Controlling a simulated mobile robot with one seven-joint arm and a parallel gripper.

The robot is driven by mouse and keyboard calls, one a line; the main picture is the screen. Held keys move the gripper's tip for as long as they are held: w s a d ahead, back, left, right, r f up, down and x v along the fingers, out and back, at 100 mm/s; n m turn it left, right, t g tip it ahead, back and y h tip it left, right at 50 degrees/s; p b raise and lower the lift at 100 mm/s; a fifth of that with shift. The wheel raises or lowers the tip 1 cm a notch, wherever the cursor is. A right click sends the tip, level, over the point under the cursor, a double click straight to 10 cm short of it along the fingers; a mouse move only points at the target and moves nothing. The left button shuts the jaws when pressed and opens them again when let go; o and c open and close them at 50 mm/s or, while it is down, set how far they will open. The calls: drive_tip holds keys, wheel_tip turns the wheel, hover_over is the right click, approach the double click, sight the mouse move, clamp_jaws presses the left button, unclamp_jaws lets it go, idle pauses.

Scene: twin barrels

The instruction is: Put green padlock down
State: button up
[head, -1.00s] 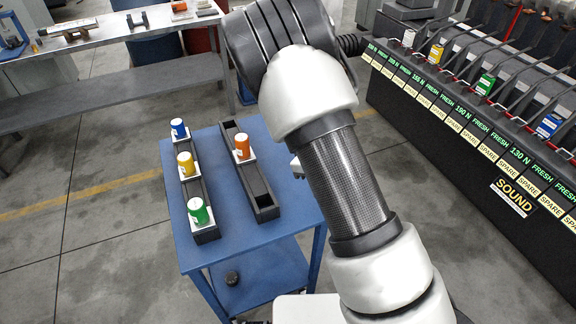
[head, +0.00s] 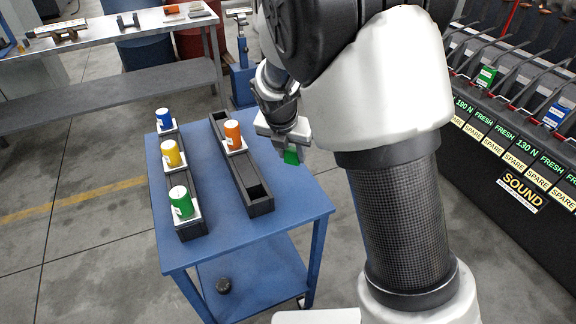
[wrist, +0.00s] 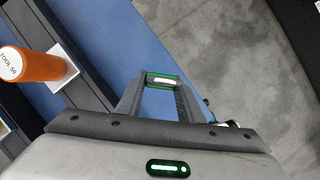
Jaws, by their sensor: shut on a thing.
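My gripper (head: 290,148) is shut on the green padlock (head: 291,157), which hangs at the right side of the blue cart (head: 290,203) in the head view. In the wrist view the padlock (wrist: 163,80) shows between the two fingertips (wrist: 162,84), over the edge of the blue top with grey floor beyond. I cannot tell the exact height of the padlock above the cart. Part of the gripper hides behind my arm's wrist in the head view.
Two dark rails stand on the cart. The left rail (head: 192,228) carries blue, yellow and green (head: 181,201) cylinders on white plates. The right rail (head: 260,206) carries an orange cylinder (head: 233,134). Its near part is empty. Bare blue top lies right of it. A black rack (head: 500,150) stands at right.

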sight(291, 164)
drive_tip(key=shift+f+b, duration=0.4)
drive_tip(key=shift+f, duration=2.1)
drive_tip(key=shift+f, duration=0.1)
drive_tip(key=o, duration=1)
